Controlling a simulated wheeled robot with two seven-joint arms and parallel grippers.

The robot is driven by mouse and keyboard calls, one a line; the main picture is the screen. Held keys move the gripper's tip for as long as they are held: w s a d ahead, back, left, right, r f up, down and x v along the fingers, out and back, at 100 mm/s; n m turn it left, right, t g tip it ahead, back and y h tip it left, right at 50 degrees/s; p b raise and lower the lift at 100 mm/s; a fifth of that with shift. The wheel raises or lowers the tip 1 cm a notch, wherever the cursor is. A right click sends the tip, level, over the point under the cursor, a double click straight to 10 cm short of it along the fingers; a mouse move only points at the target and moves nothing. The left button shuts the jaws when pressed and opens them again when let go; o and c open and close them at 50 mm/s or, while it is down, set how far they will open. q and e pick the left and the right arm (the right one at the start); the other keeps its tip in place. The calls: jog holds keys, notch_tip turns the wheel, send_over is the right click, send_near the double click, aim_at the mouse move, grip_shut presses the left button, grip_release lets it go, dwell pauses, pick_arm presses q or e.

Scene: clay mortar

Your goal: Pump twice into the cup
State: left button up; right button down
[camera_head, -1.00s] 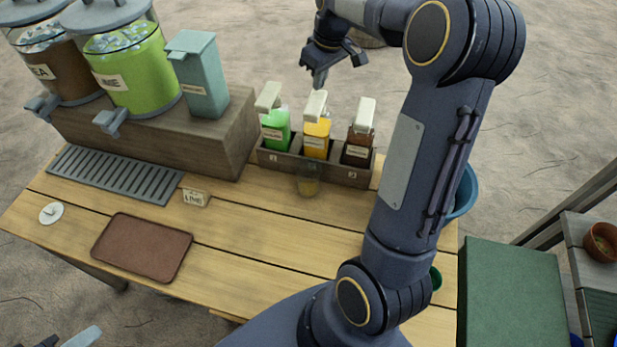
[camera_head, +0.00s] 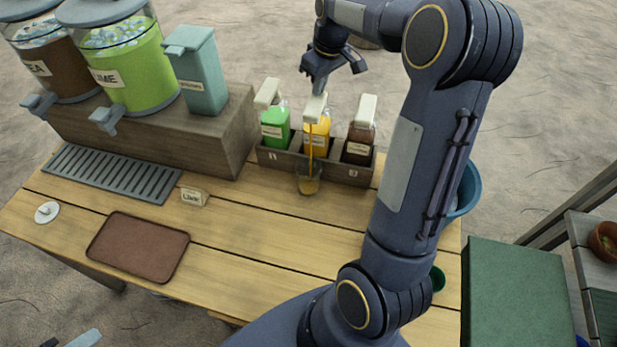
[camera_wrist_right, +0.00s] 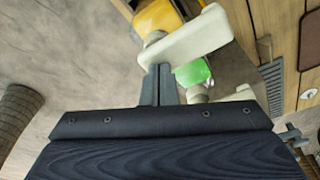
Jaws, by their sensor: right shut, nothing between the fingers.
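Three pump bottles stand in a wooden rack (camera_head: 285,162): a green one (camera_head: 274,127), a yellow-orange one (camera_head: 316,138) in the middle and a brown one (camera_head: 358,143). A clear cup (camera_head: 309,184) stands on the table in front of the middle bottle. A thin orange stream falls from that bottle's spout to the cup, which holds some orange liquid. My right gripper (camera_head: 317,90) is shut and empty, its fingertips at the top of the middle pump head. In the right wrist view the shut fingers (camera_wrist_right: 158,85) meet the pale pump head (camera_wrist_right: 188,40). My left gripper is not clearly visible.
Two drink dispensers (camera_head: 125,65) and a teal container (camera_head: 197,75) stand on a wooden riser at the left. The table's front middle is clear.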

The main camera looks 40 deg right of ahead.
jog(key=shift+f, duration=0.1)
jog(key=shift+w+p+v, duration=0.15)
jog(key=shift+p+v, duration=0.6)
jog(key=shift+w+p+v, duration=0.15)
jog(key=shift+p+v, duration=0.55)
jog(key=shift+v, duration=0.05)
jog(key=w+p+v, duration=0.1)
jog(key=p+v, duration=0.4)
jog(key=v, duration=0.1)
jog(key=shift+a, duration=0.15)
jog(key=shift+w, duration=0.15)
